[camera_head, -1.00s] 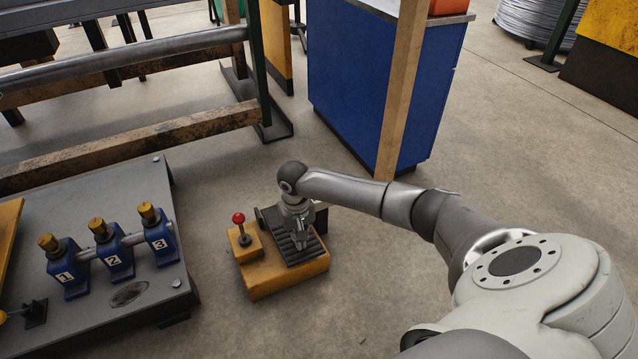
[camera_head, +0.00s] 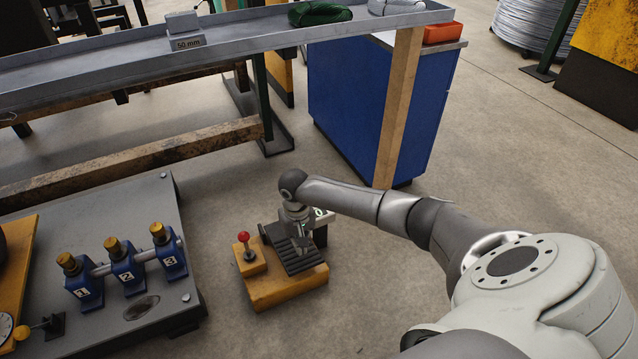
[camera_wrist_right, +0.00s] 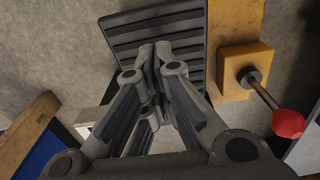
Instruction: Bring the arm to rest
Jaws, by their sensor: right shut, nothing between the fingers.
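My right arm comes in from the right in the head view and bends down over a yellow pedestal (camera_head: 290,290). My right gripper (camera_head: 303,247) points down above the black ribbed plate (camera_head: 280,240) on that pedestal. In the right wrist view the fingers of the right gripper (camera_wrist_right: 155,62) are together and hold nothing, with the ribbed plate (camera_wrist_right: 160,20) beyond them. I cannot tell whether the fingertips touch the plate. My left gripper is not in view.
A red-knobbed lever (camera_head: 245,245) stands on the pedestal, left of my gripper. Blue blocks numbered 1 to 3 (camera_head: 127,268) sit on a grey plate (camera_head: 130,210). A long grey tray (camera_head: 110,68), a wooden post (camera_head: 398,110) and a blue cabinet (camera_head: 345,100) stand behind. The floor at right is open.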

